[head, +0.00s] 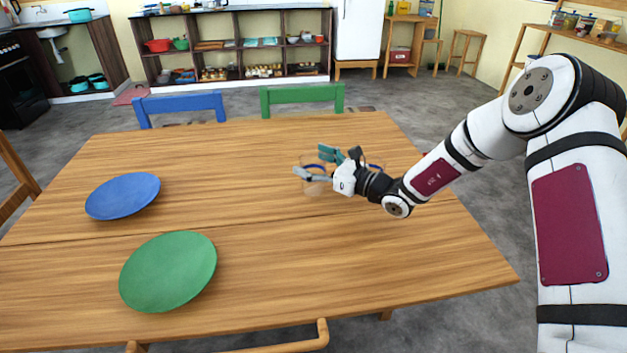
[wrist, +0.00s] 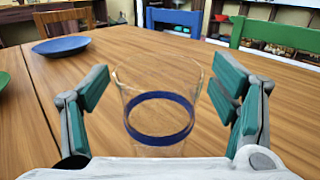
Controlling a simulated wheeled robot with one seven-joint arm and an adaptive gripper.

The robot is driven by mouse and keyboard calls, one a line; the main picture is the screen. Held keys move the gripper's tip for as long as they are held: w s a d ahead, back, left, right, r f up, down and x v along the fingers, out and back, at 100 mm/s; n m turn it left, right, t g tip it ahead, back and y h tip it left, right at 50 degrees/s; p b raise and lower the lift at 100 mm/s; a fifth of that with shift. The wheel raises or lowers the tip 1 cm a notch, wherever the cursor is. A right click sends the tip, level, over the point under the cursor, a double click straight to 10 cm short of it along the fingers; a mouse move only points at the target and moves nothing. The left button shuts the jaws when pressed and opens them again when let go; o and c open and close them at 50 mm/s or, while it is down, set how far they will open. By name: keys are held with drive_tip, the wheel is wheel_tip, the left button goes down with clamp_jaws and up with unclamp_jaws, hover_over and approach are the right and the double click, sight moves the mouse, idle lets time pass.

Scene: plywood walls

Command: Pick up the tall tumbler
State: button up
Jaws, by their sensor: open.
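The tall tumbler (wrist: 158,118) is clear glass with a dark blue band around it. In the wrist view it stands upright in the middle, between the two fingers of my gripper (wrist: 160,100). The fingers are open, with a gap on each side of the glass. Its base is hidden by my gripper's body. In the head view the tumbler (head: 312,181) shows faintly on the wooden table behind my gripper (head: 312,164), which partly covers it.
The wooden table (head: 255,250) carries a blue plate (head: 123,195) and a green plate (head: 168,271) at the left. A second blue-banded glass item (head: 376,167) is partly hidden behind my wrist. A blue chair (head: 181,104) and a green chair (head: 302,95) stand at the far edge.

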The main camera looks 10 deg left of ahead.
drive_tip(key=shift+c, duration=0.6)
drive_tip(key=c, duration=1.5)
drive_tip(key=shift+r, duration=0.1)
drive_tip(key=shift+c, duration=0.2)
